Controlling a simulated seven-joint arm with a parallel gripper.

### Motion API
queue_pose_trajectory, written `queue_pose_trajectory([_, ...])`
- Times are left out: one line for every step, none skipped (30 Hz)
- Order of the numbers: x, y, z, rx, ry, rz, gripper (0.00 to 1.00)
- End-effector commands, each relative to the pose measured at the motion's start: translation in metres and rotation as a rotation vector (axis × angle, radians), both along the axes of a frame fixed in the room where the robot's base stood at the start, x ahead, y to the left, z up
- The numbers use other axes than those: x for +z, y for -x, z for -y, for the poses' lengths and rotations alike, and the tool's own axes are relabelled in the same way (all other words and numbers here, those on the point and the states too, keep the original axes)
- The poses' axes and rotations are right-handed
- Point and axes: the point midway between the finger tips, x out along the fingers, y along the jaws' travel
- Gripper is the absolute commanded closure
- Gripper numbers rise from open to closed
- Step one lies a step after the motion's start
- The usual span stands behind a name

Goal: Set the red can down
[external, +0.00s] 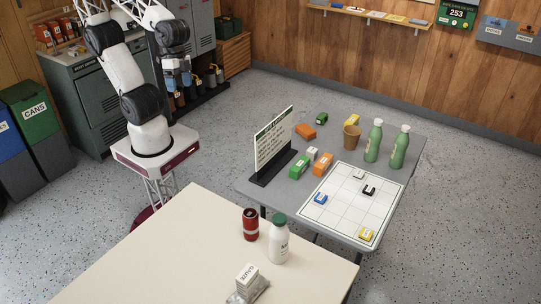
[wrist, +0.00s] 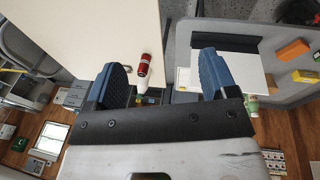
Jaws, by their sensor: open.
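The red can (external: 250,225) stands upright on the cream table (external: 165,255), close beside a white bottle with a green cap (external: 278,243). In the wrist view the red can (wrist: 144,66) shows beyond my fingers, nearer the left one, with the bottle partly seen below it. My gripper (wrist: 163,78) is open, with its two blue fingers wide apart and nothing between them. In the external view my gripper (external: 178,76) is raised near my base, well away from the can.
The cream table's left part is clear.

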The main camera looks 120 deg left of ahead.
Motion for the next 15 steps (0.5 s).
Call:
queue_pose_trajectory([0.004, 0.008, -0.007, -0.029, -0.044, 0.021, 0.21])
queue_pose_trajectory([0.006, 0.012, -0.011, -0.044, -0.069, 0.030, 0.21])
queue_pose_trajectory([0.008, 0.016, -0.015, -0.063, -0.099, 0.041, 0.21])
queue_pose_trajectory([0.010, 0.019, -0.018, -0.075, -0.117, 0.047, 0.21])
queue_pose_trajectory([0.011, 0.021, -0.021, -0.085, -0.135, 0.054, 0.21])
queue_pose_trajectory([0.013, 0.023, -0.023, -0.097, -0.152, 0.059, 0.21])
queue_pose_trajectory([0.013, 0.025, -0.025, -0.102, -0.163, 0.062, 0.21])
queue_pose_trajectory([0.014, 0.026, -0.026, -0.107, -0.171, 0.065, 0.21])
queue_pose_trajectory([0.014, 0.027, -0.027, -0.112, -0.179, 0.067, 0.21])
queue_pose_trajectory([0.014, 0.028, -0.028, -0.114, -0.183, 0.068, 0.21])
queue_pose_trajectory([0.014, 0.028, -0.028, -0.116, -0.185, 0.069, 0.21])
queue_pose_trajectory([0.015, 0.028, -0.028, -0.116, -0.187, 0.070, 0.21])
queue_pose_trajectory([0.014, 0.028, -0.029, -0.116, -0.187, 0.070, 0.21])
queue_pose_trajectory([0.015, 0.028, -0.028, -0.117, -0.186, 0.069, 0.21])
queue_pose_trajectory([0.015, 0.028, -0.028, -0.116, -0.186, 0.068, 0.21])
